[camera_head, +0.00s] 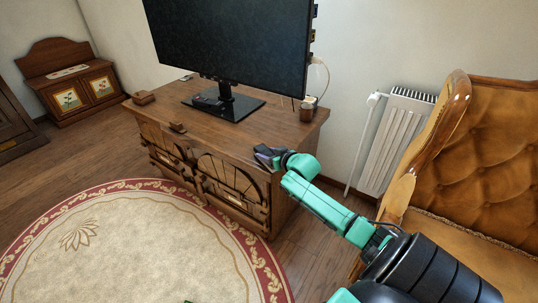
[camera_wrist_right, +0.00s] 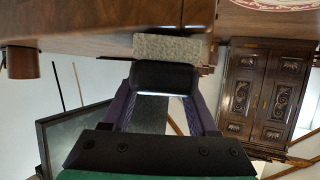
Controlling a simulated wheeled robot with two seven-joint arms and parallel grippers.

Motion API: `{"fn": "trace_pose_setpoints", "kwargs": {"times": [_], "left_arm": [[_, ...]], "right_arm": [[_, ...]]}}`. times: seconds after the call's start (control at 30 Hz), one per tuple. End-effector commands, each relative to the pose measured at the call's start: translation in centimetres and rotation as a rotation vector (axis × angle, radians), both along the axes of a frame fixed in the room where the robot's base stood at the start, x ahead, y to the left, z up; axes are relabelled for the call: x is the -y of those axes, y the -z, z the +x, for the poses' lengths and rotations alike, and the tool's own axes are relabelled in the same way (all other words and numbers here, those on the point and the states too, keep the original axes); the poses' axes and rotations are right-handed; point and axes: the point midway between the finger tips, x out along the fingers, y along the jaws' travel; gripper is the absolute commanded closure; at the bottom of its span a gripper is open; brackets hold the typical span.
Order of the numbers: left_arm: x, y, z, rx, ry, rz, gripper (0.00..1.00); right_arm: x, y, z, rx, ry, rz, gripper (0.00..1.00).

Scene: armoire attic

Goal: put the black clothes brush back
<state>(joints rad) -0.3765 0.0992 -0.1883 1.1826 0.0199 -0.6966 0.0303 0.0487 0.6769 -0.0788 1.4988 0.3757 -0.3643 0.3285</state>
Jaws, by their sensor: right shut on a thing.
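My right gripper (camera_head: 266,153) is over the front right part of the wooden TV cabinet top (camera_head: 262,128). In the right wrist view my right gripper (camera_wrist_right: 165,85) is shut on the black clothes brush (camera_wrist_right: 165,76), a dark block between the purple fingers. A grey speckled strip, apparently its bristles, faces the brown wood surface at the top of this turned-over view. I cannot tell whether the strip touches the wood. In the head view the brush is too small to make out clearly. My left gripper is not in view.
A black television (camera_head: 232,45) stands on the cabinet. An orange armchair (camera_head: 485,150) and a white radiator (camera_head: 397,140) are at the right.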

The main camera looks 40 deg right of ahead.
Motion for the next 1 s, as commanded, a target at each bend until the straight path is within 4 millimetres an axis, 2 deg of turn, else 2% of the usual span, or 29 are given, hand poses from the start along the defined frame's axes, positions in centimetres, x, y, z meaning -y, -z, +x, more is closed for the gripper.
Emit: {"fn": "trace_pose_setpoints", "kwargs": {"times": [0.2,0.23,0.27,0.3,0.67,0.77,1.0], "left_arm": [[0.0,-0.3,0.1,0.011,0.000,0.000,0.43],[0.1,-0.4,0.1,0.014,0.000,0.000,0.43],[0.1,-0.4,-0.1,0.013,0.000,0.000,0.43],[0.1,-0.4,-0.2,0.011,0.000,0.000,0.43],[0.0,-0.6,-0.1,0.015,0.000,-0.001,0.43],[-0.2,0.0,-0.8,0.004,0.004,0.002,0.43],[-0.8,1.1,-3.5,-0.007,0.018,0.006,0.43]], "right_arm": [[0.0,0.5,0.0,0.000,0.000,0.001,1.00],[0.0,0.4,0.0,-0.001,0.001,0.001,0.29],[0.0,0.4,0.0,-0.001,0.000,0.001,0.18],[0.0,0.4,0.0,-0.001,0.000,0.001,0.11],[0.0,-0.2,0.0,0.001,0.000,0.000,0.11],[-0.1,-0.5,-1.0,-0.003,-0.001,0.002,0.11],[-0.6,-2.4,-5.4,-0.005,0.000,0.003,0.11]]}}
